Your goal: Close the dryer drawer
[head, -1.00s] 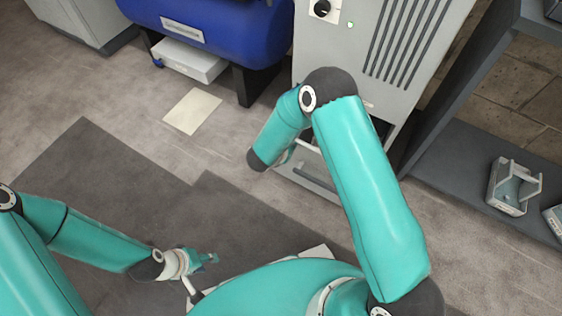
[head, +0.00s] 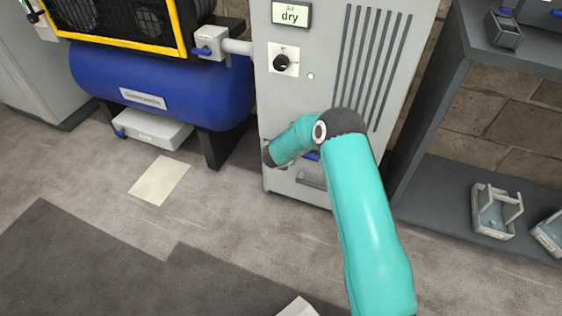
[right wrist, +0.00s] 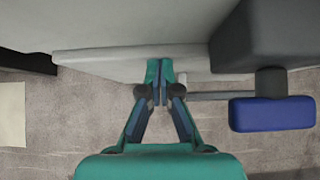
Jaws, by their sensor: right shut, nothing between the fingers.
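The dryer (head: 345,20) is a tall pale grey cabinet with a "dry" label, in the middle of the head view. My right arm covers much of its lower front, so how far the drawer stands out cannot be told there. In the right wrist view, a pale panel (right wrist: 100,62), apparently the drawer front, runs across in front of my right gripper (right wrist: 158,70). That gripper is shut and empty, its fingertips at the panel; contact is unclear. It is hidden in the head view. My left gripper is not in view.
A dark grey block with a blue handle (right wrist: 272,114) is right of my right gripper. A blue tank (head: 170,90) stands left of the dryer. A grey shelf (head: 450,180) with trays is on the right. The floor in front is mostly clear.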

